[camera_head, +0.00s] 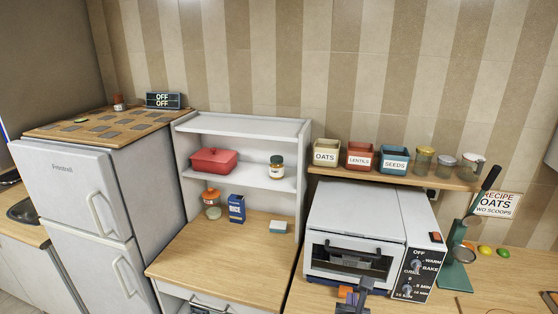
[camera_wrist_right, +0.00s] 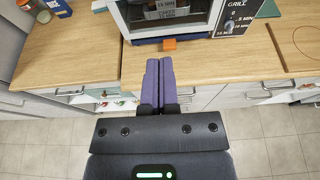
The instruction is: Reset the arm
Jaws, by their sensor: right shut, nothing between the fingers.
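My right gripper (camera_head: 352,300) shows at the bottom edge of the head view, in front of the white toaster oven (camera_head: 325,212). In the right wrist view its two purple fingers (camera_wrist_right: 158,80) lie together, shut and empty. They point toward the counter edge below the oven. A small orange piece (camera_wrist_right: 169,44) sits just beyond the fingertips by the oven's front; whether they touch it I cannot tell. My left gripper is not in view.
A wooden counter (camera_head: 228,262) spreads left of the oven, with a shelf unit (camera_head: 240,124) on it holding a red pot (camera_head: 213,161). A white fridge (camera_head: 75,190) stands at left. A green stand (camera_head: 455,250) is right of the oven. Labelled bins (camera_head: 360,155) line a shelf above.

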